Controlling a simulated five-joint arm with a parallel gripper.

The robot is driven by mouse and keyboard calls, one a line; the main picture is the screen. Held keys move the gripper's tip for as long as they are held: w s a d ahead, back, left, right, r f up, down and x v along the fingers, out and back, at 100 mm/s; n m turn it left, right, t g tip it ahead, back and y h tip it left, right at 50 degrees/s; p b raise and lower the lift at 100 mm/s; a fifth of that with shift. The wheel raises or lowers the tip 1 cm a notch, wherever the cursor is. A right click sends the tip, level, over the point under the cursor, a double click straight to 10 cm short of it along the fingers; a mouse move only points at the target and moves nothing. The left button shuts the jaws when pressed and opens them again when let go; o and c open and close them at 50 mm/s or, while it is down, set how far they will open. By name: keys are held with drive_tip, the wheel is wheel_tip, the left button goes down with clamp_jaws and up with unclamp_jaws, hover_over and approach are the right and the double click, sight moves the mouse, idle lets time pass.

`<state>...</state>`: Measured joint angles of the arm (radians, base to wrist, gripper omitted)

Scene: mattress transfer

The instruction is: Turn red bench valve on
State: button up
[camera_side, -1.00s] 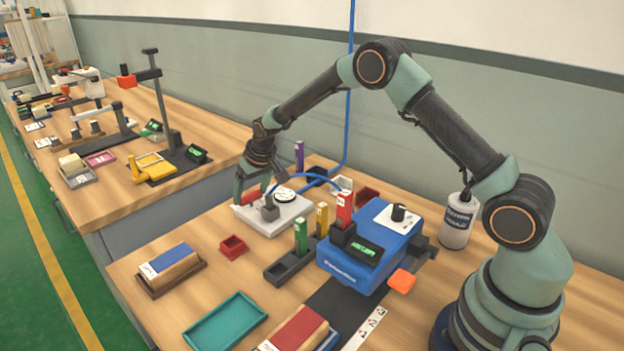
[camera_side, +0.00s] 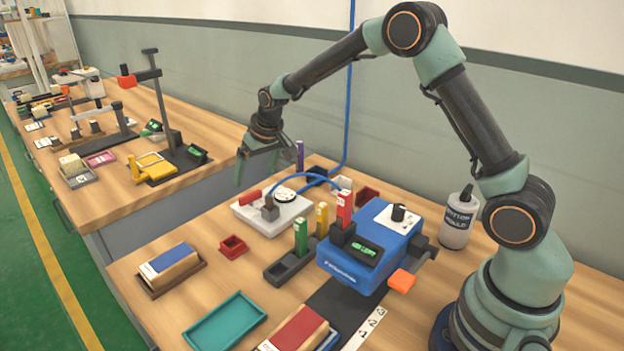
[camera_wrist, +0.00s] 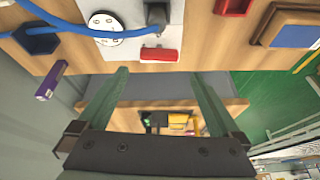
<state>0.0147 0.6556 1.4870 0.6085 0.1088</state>
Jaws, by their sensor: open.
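The red valve handle (camera_side: 249,197) lies at the left of a white plate (camera_side: 272,226) with a round dial (camera_side: 286,195) and a grey block. In the wrist view the red handle (camera_wrist: 159,55) lies lengthwise along the near edge of the plate, beside the dial (camera_wrist: 106,28). A blue hose (camera_side: 318,178) runs by the plate. My gripper (camera_side: 257,172) is open and empty, above and apart from the handle. In the wrist view its fingers (camera_wrist: 158,74) spread on either side of the picture's middle, with nothing between them.
A blue device (camera_side: 350,275) with a green display stands right of the plate. A purple upright block (camera_side: 300,155) stands behind it. A small red tray (camera_side: 233,246) and teal tray (camera_side: 225,320) lie in front. A second bench (camera_side: 215,130) stands beyond a gap.

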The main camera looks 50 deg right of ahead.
sight(250, 194)
drive_tip(key=shift+v, duration=2.25)
drive_tip(key=x, duration=1.2)
